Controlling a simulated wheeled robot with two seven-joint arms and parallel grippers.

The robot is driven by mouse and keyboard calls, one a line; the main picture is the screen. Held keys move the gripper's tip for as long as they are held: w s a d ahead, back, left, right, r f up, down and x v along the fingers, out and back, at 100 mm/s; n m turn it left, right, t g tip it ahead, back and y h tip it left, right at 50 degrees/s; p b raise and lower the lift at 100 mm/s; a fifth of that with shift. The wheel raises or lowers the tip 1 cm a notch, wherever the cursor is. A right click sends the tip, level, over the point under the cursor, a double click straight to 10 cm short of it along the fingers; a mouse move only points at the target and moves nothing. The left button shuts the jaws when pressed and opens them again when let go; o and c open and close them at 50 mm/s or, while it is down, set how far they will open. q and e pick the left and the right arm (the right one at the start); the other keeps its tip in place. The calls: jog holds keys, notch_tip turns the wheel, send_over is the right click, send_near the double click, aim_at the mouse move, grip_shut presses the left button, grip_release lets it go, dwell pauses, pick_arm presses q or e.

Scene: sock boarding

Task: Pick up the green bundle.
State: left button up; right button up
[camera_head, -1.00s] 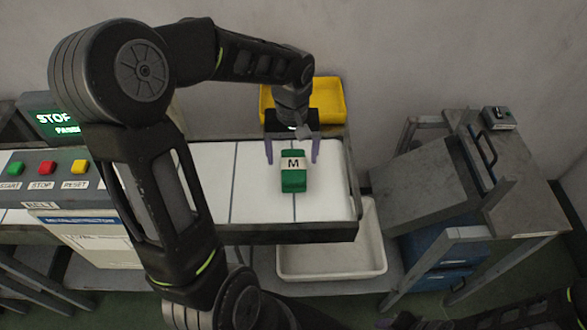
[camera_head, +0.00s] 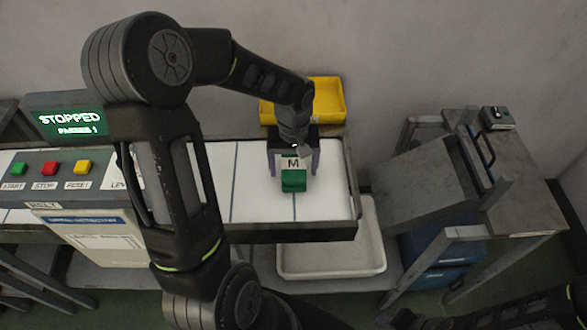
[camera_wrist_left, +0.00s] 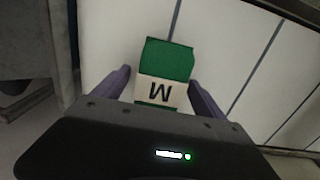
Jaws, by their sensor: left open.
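The green bundle (camera_head: 293,184) with a white band marked M lies on the white belt (camera_head: 262,205) near its right end. It also shows in the left wrist view (camera_wrist_left: 168,60), between the two purple fingers. My left gripper (camera_head: 294,170) is above and around the bundle, open, with one finger on each side. In the left wrist view a gap shows on the left side, and the right finger is close to the bundle. The gripper's body hides part of the bundle's far end.
A yellow bin (camera_head: 328,98) stands behind the belt. A white tray (camera_head: 330,262) sits below the belt's front edge. A control panel (camera_head: 45,168) with buttons and a screen reading STOPPED (camera_head: 68,121) is at the left. A grey table (camera_head: 530,205) stands at the right.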

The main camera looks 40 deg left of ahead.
aim_at(294, 163)
pick_arm(q)
jog(key=shift+c, duration=0.3)
jog(key=c, duration=1.7)
jog(key=shift+o, duration=0.2)
notch_tip(294, 163, up, 10)
jog(key=shift+r+b, duration=0.1)
jog(key=shift+b, duration=0.3)
